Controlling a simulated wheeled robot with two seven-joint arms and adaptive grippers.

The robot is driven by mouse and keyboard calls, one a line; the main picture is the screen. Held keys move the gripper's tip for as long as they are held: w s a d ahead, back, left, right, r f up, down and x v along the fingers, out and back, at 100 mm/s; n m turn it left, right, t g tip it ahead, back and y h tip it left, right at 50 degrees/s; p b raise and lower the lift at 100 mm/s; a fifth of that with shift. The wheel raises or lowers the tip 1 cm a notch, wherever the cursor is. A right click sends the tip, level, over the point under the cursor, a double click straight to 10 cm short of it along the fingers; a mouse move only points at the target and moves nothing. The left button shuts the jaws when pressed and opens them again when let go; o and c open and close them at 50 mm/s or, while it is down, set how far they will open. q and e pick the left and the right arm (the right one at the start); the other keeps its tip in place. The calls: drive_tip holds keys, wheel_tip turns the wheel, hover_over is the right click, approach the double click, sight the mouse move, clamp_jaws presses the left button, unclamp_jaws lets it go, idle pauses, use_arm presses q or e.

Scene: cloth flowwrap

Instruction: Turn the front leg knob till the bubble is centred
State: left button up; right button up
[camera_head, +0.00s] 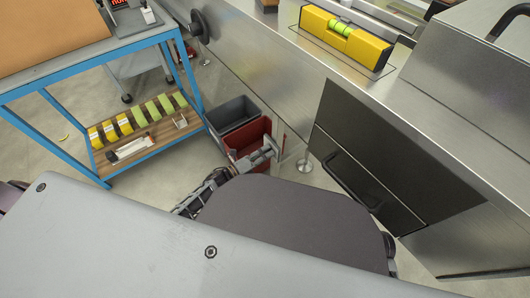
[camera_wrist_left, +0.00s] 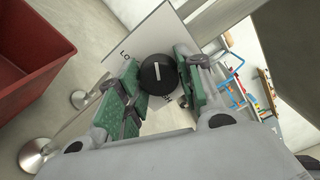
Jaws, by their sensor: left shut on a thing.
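The leg knob (camera_wrist_left: 157,75) is a round black disc with a white line, in front of a pale lettered plate (camera_wrist_left: 138,42). In the left wrist view, the green-padded fingers of my left gripper (camera_wrist_left: 160,84) lie on both sides of it, shut on it. In the head view my left gripper (camera_head: 270,150) is low beside the machine's front; the knob is hidden there. A yellow spirit level (camera_head: 362,46) with a green vial (camera_head: 341,28) lies on the steel machine top; the bubble's exact position is too small to tell. My right gripper is not in view.
A red bin (camera_head: 246,137) and a grey bin (camera_head: 231,115) stand close by my left gripper. A blue-framed cart (camera_head: 80,52) stands at the left. A dark door with a handle (camera_head: 350,180) is on the machine's front. Metal feet (camera_head: 304,166) stand on the floor.

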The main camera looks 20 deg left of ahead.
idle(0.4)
use_arm(q)
drive_tip(key=o, duration=1)
drive_tip(key=shift+s, duration=0.1)
drive_tip(key=v, duration=1.2)
drive_tip(key=shift+n, duration=0.3)
